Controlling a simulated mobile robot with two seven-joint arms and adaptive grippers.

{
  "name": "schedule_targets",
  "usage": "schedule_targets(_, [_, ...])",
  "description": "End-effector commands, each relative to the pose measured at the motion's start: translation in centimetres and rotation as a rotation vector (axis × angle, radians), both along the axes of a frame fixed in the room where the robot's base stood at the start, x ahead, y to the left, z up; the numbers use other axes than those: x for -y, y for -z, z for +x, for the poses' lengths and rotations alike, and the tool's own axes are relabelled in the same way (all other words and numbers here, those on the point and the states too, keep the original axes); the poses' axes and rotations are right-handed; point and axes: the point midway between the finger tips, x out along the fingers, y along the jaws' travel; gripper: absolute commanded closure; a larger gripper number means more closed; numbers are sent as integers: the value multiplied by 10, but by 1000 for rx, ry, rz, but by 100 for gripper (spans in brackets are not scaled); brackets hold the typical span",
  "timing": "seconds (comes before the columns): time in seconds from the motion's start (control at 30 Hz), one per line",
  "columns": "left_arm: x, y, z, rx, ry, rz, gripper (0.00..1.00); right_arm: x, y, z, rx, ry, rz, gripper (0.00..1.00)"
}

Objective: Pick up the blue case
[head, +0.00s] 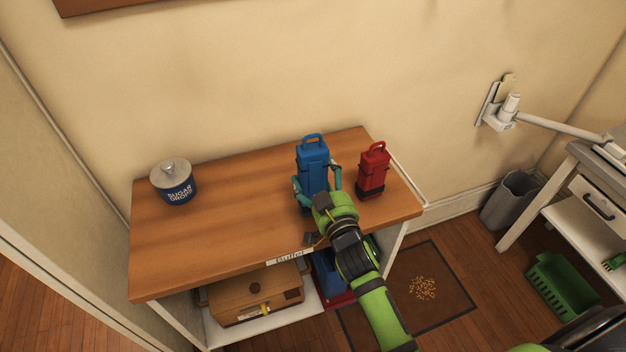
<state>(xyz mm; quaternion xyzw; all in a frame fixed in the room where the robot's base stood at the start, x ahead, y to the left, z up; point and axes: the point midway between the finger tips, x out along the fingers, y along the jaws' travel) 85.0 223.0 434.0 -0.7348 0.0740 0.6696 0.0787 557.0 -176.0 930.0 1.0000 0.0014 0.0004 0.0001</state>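The blue case (313,160) stands upright on the wooden tabletop, with its handle loop on top. My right gripper (317,181) reaches it from the front, with one teal finger on each side of the case's body. The fingers look spread around the case; whether they touch it is hard to tell. The lower front of the case is partly hidden by my green hand. My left gripper is not in view.
A red case (374,168) stands close to the right on the wooden table (235,220). A sugar drops tin (174,183) is at the left. A brown box (255,294) sits on the lower shelf. A grey bin (511,200) and green basket (562,286) are at the right.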

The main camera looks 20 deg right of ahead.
Motion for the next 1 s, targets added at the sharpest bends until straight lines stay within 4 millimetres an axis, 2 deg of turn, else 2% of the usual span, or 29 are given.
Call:
schedule_targets(0.53, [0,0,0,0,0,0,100,0,-7,0,3,0,0,54])
schedule_targets(0.67, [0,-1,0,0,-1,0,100,0,-20,0,5,-1,0,54])
schedule_targets(0.8, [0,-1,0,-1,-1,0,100,0,-46,0,8,-2,-1,54])
schedule_targets(1.0, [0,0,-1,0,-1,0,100,41,-69,-24,3,-1,-8,54])
